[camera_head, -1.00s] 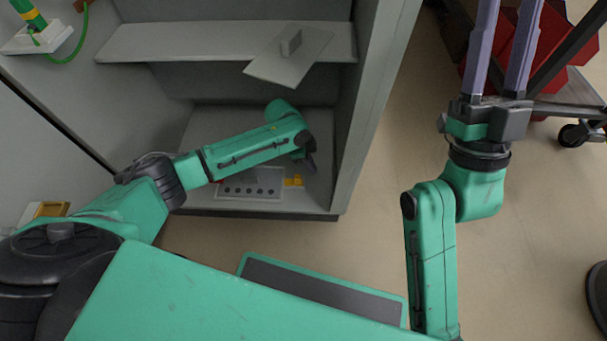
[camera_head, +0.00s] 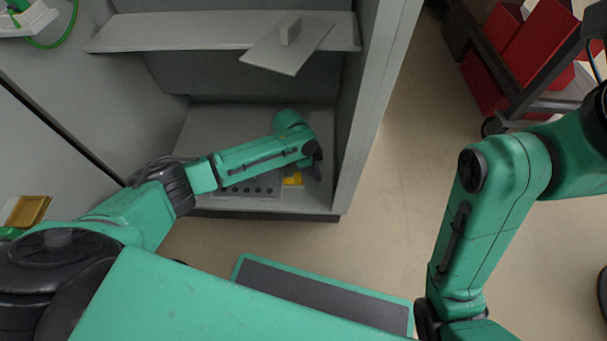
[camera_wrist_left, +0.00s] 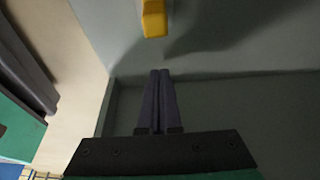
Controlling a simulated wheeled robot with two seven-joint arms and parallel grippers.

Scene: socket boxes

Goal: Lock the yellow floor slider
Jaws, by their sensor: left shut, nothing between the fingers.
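The yellow floor slider (camera_head: 293,180) is at the right end of a grey plate with holes on the cabinet floor. My left arm partly covers it in the head view. In the left wrist view the slider (camera_wrist_left: 154,20) shows at the top edge, apart from the fingertips. My left gripper (camera_wrist_left: 160,73) is shut and empty, its two fingers side by side. In the head view my left gripper (camera_head: 316,172) hangs just right of the slider. My right gripper is outside the frames; only its arm shows at the right.
The grey plate with holes (camera_head: 243,190) lies near the cabinet's front edge. A shelf (camera_head: 200,32) with a tilted grey panel (camera_head: 272,52) is above. The cabinet's right wall (camera_head: 372,110) stands close to my left gripper. A cart with red boxes (camera_head: 520,55) stands at the right.

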